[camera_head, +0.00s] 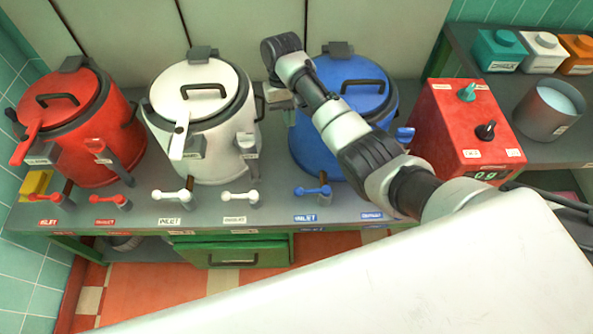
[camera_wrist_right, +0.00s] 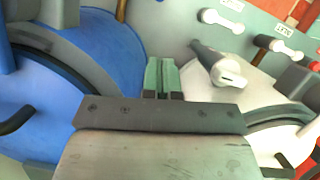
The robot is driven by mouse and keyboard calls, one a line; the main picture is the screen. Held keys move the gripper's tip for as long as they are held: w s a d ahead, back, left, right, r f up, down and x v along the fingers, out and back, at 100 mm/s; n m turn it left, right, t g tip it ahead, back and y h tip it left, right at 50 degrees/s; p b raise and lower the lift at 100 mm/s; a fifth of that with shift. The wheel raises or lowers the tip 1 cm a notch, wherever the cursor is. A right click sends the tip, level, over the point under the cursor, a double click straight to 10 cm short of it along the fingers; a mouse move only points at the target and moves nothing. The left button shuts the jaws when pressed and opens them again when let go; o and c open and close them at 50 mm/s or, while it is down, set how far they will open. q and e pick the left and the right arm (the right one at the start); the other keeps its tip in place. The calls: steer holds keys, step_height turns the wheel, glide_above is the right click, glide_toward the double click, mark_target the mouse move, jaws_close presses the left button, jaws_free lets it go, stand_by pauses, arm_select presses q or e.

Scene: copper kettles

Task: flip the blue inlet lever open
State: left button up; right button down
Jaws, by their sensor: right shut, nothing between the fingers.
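The blue inlet lever (camera_head: 313,190) stands at the counter's front edge, below the blue kettle (camera_head: 345,120), with a blue label in front of it. My right gripper (camera_head: 284,103) is shut and empty. It is up between the white kettle (camera_head: 205,110) and the blue kettle, behind and above the lever and apart from it. The right wrist view shows its green fingers (camera_wrist_right: 162,78) together, with the blue kettle (camera_wrist_right: 100,60) on the left. I cannot make out the blue inlet lever there. My left gripper is not in view.
White levers (camera_head: 240,197) and red levers (camera_head: 108,199) line the front edge to the left. The red kettle (camera_head: 85,120) stands at far left. A red box with knobs (camera_head: 465,130) stands right of the blue kettle. My right arm hides part of the blue kettle.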

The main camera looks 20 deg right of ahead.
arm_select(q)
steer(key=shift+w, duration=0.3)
arm_select(e)
steer(key=shift+r, duration=0.1)
steer(key=b, duration=0.1)
glide_toward(312, 190)
steer(key=w+a+f, duration=0.1)
steer(key=a+f, duration=0.3)
steer(key=f, duration=0.3)
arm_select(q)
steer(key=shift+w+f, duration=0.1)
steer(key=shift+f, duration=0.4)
arm_select(e)
steer(key=shift+w+r, duration=0.1)
steer(key=shift+w, duration=0.1)
